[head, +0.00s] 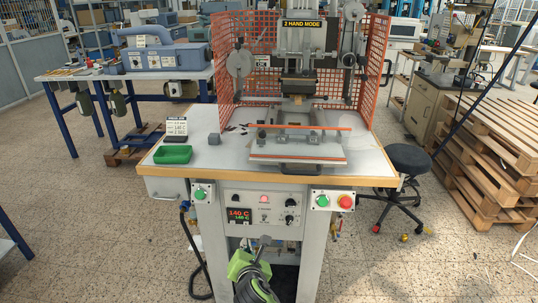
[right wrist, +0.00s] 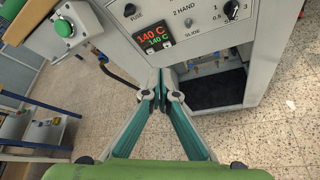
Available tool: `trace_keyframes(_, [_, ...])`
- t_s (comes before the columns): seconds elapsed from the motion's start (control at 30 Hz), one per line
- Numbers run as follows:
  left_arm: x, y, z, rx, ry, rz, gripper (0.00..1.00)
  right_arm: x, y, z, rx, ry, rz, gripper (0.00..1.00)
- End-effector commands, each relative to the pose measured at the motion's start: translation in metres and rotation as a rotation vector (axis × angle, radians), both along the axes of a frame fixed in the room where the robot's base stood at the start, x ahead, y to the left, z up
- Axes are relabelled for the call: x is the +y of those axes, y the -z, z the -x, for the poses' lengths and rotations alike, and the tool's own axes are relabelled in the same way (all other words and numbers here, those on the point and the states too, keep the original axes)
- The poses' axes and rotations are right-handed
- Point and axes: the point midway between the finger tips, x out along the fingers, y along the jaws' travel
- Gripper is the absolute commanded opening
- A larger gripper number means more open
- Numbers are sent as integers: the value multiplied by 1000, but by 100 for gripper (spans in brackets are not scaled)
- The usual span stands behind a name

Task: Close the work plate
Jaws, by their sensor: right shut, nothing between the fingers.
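The work plate (head: 298,150) is a flat pale plate with an orange strip on its front edge. It sits low at the front of the stamping press (head: 298,62), reaching out from under the press head toward the table's front edge. A dark part shows under its front edge. My right gripper (head: 264,241) is low in front of the machine's control panel, well below the plate and apart from it. In the right wrist view its two fingers (right wrist: 163,94) are together with nothing between them. My left gripper is not in view.
An orange mesh guard (head: 375,65) surrounds the press at the sides and back. A green tray (head: 173,155), a small grey block (head: 214,139) and a sign card stand left on the table (head: 215,170). A stool (head: 408,158) and pallets (head: 495,140) stand right.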

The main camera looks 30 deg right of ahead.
Motion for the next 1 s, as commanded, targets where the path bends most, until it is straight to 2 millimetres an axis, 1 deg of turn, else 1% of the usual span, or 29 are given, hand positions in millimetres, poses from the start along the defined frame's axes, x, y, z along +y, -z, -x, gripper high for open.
trace_keyframes(0.03, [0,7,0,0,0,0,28,-8,-44,-11,-48,-6,116,0])
trace_keyframes(0.07, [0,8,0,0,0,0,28,-14,-69,-14,-67,-6,187,0])
trace_keyframes(0.1, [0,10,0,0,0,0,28,-21,-99,-16,-86,1,277,0])
trace_keyframes(0.17, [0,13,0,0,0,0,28,-32,-140,-15,-107,18,398,0])
trace_keyframes(0.2, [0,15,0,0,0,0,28,-38,-164,-13,-116,33,468,0])
trace_keyframes(0.3, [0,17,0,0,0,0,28,-52,-209,-4,-125,72,600,0])
trace_keyframes(0.33, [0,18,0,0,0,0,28,-55,-218,-2,-125,81,628,0])
trace_keyframes(0.4, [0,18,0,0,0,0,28,-60,-233,3,-122,98,673,0])
trace_keyframes(0.43, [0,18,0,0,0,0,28,-62,-237,4,-121,103,686,0])
trace_keyframes(0.57, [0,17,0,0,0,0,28,-67,-244,0,-118,109,708,0])
trace_keyframes(0.67, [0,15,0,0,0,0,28,-75,-244,-11,-118,110,708,0])
trace_keyframes(1.0, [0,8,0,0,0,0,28,-109,-244,-70,-119,107,705,0])
